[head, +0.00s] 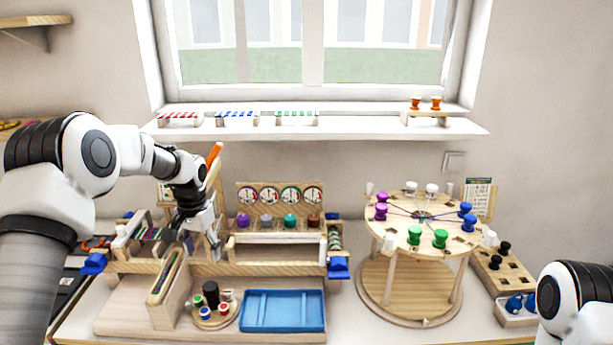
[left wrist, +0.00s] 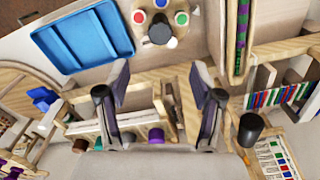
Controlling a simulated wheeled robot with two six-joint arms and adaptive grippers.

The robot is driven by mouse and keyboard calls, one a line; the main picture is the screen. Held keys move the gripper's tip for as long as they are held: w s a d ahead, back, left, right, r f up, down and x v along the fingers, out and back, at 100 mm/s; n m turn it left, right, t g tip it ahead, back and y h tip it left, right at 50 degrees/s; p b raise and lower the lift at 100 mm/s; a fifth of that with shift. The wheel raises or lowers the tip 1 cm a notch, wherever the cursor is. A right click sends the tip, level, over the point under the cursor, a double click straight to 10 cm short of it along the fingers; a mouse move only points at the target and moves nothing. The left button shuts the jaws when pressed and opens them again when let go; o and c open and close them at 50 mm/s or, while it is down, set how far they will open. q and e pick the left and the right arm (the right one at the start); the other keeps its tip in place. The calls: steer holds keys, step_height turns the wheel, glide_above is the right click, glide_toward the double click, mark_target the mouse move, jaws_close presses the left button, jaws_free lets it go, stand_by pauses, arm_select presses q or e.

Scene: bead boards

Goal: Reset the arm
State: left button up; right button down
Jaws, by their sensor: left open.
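My left arm comes in from the left in the head view, and its gripper (head: 203,238) hangs over the left part of the wooden bead board (head: 205,270). In the left wrist view the two fingers of the left gripper (left wrist: 165,105) stand apart with nothing between the tips. The wooden board edge and several coloured pegs show beyond the fingers. Of my right arm, only a white and black link shows at the lower right of the head view. The right gripper is out of the frame.
A blue tray (head: 283,311) lies at the front of the board, with a small round peg holder (head: 214,318) beside it. A round wooden stand (head: 408,300) with coloured pegs is to the right. A peg block (head: 507,275) stands further right. A white shelf (head: 340,129) runs behind.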

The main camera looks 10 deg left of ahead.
arm_select(q)
steer(key=s+d+f+m+g+b, duration=0.1)
steer(key=s+d+f+g, duration=0.25)
steer(key=s+f, duration=0.6)
steer(key=s+d+f+g, duration=0.2)
steer(key=s+d+f, duration=0.2)
steer(key=s+f, duration=0.55)
steer(key=s+d+f+t, duration=0.1)
steer(key=s+d+f, duration=0.1)
steer(key=s, duration=0.4)
steer(key=s+d+f+n+t, duration=0.1)
steer(key=s+d+f+t, duration=0.1)
steer(key=s+f, duration=0.2)
steer(key=s+d+f+n+t, duration=0.1)
steer(key=s+d+f+t, duration=0.1)
steer(key=s, duration=0.6)
steer(key=shift+s+d+f+b, duration=0.25)
steer(key=shift+f+b, duration=0.15)
steer(key=shift+f, duration=0.45)
steer(key=shift+t, duration=0.25)
